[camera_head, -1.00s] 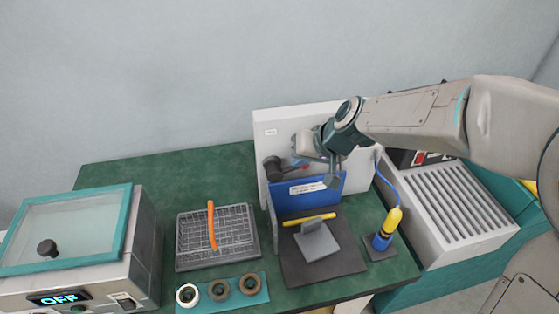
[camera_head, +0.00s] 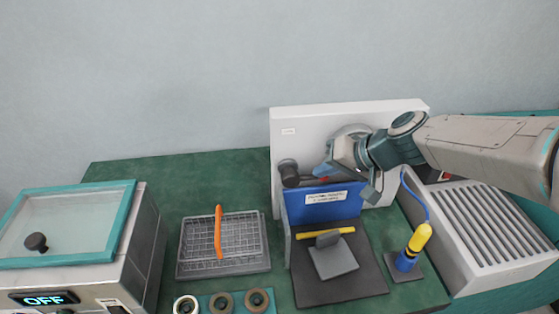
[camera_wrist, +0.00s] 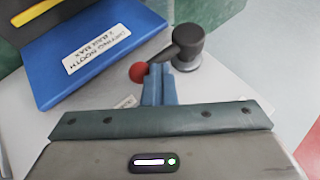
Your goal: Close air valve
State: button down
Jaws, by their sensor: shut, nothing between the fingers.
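The air valve is a dark grey knob (camera_wrist: 188,45) with a lever that ends in a red ball (camera_wrist: 138,72). It is mounted on the white upright panel (camera_head: 345,117), and its dark body also shows in the head view (camera_head: 289,173). My gripper (camera_wrist: 158,70) is shut and empty. Its blue fingertips are close beside the red ball and the lever; I cannot tell whether they touch. In the head view my gripper (camera_head: 322,172) is in front of the panel, right of the valve body, and covers part of the lever.
The blue labelled booth (camera_head: 322,202) is just below my gripper, with a grey block (camera_head: 332,260) and yellow bar in front. A wire rack (camera_head: 190,250) with an orange strip is to the left. A yellow-blue bottle (camera_head: 413,249) is to the right, by a ribbed grey box (camera_head: 490,228).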

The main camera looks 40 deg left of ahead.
jog(key=shift+d+f, duration=0.3)
jog(key=shift+f, duration=0.25)
jog(key=w+p+v, duration=0.1)
jog(key=v, duration=1.1)
jog(key=shift+w+d+r, duration=0.2)
jog(key=s+d+f+m+t+h, duration=0.1)
jog(key=s+d+f+m+h, duration=0.1)
jog(key=d, duration=0.8)
jog(key=s+d+f+m+t+h, duration=0.1)
jog(key=s+d+f+m+h, duration=0.2)
jog(key=d, duration=0.7)
jog(key=s+d+f+m+t+h, duration=0.1)
jog(key=s+d+f+h, duration=0.3)
jog(key=d, duration=0.6)
jog(key=shift+s+f+m+t, duration=0.3)
jog(key=shift+s+m, duration=0.5)
